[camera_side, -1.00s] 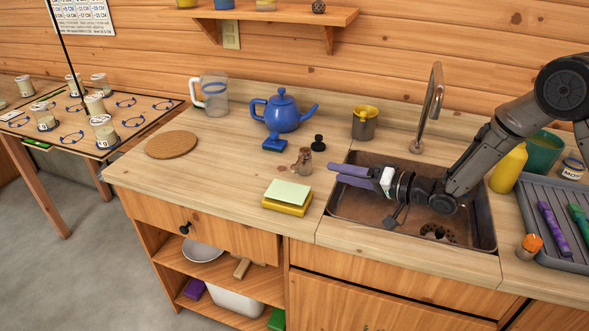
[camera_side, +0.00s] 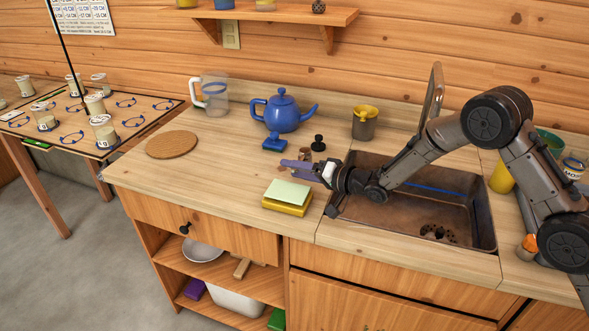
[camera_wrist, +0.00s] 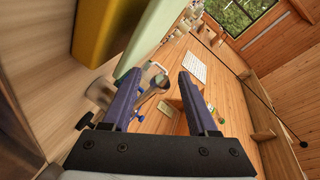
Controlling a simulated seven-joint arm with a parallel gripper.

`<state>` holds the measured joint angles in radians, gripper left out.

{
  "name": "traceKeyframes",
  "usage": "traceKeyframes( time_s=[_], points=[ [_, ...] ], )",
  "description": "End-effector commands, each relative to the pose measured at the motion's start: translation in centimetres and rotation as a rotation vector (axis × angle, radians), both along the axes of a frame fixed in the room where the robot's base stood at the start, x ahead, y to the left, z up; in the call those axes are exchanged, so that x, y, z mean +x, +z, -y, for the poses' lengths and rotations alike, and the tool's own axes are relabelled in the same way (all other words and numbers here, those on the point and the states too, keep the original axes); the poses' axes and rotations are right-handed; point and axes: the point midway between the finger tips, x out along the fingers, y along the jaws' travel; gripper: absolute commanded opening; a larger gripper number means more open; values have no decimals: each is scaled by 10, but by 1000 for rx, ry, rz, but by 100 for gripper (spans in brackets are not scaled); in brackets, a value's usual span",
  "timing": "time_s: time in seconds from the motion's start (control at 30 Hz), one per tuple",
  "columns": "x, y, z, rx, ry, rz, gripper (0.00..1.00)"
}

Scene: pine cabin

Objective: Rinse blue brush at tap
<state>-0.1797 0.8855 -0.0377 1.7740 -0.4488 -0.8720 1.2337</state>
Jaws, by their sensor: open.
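A slim blue stick (camera_side: 432,188), which looks like the blue brush, lies along the back of the sink (camera_side: 385,222); its bristles cannot be made out. The tap (camera_side: 433,95) rises behind the sink, partly behind my arm. My gripper (camera_side: 288,165) is open over the counter left of the sink, away from the stick.
A yellow block with a pale green top (camera_side: 288,194) stands close in front of my gripper. A blue teapot (camera_side: 283,112), a small blue block (camera_side: 275,144), a black knob-shaped thing (camera_side: 318,143) and a grey cup (camera_side: 365,127) stand behind.

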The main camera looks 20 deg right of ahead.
Motion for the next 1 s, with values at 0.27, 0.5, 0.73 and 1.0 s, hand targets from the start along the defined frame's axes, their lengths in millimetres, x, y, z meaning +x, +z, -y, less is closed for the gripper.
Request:
traceKeyframes(
  time_s=[0.27,0.5,0.73,1.0],
  points=[
    [5,-1,-3,1,0,1,59],
    [5,-1,-3,1,1,1,34],
    [4,-1,-3,0,1,1,0],
    [4,-1,-3,0,1,1,0]
  ],
)
